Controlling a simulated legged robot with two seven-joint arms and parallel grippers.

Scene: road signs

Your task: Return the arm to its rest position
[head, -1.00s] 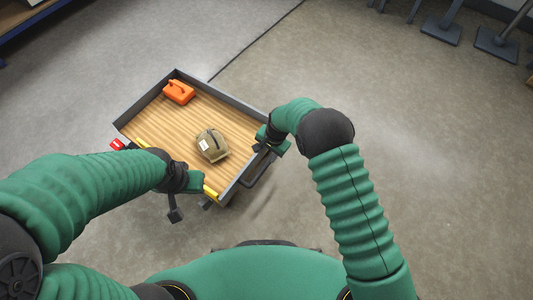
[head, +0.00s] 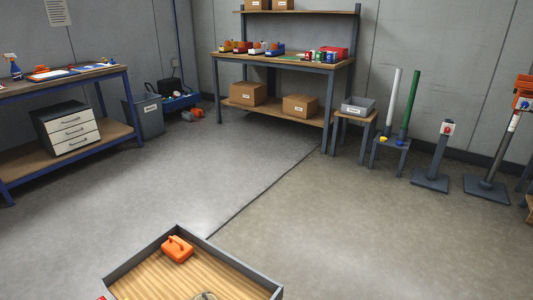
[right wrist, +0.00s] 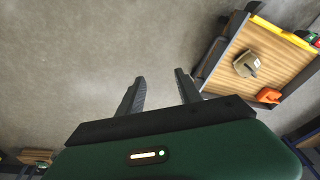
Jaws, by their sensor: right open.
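My right gripper (right wrist: 160,92) shows in the right wrist view with its two dark fingers apart and nothing between them. The floor is behind the fingers. A wooden-bedded cart (right wrist: 228,72) with dark side walls stands to the right of the fingers, apart from them. On its bed are a tan pouch (right wrist: 246,64) and an orange case (right wrist: 268,95). In the head view the cart (head: 139,262) is cut off by the bottom edge, with the orange case (head: 177,248) on it. Neither arm shows in the head view, and my left gripper is out of sight.
A workbench (head: 284,62) with bins and boxes stands at the back wall. A blue-framed bench (head: 110,72) is at the left. Stools, poles and stands (head: 430,178) line the right. The floor (head: 300,220) between is clear.

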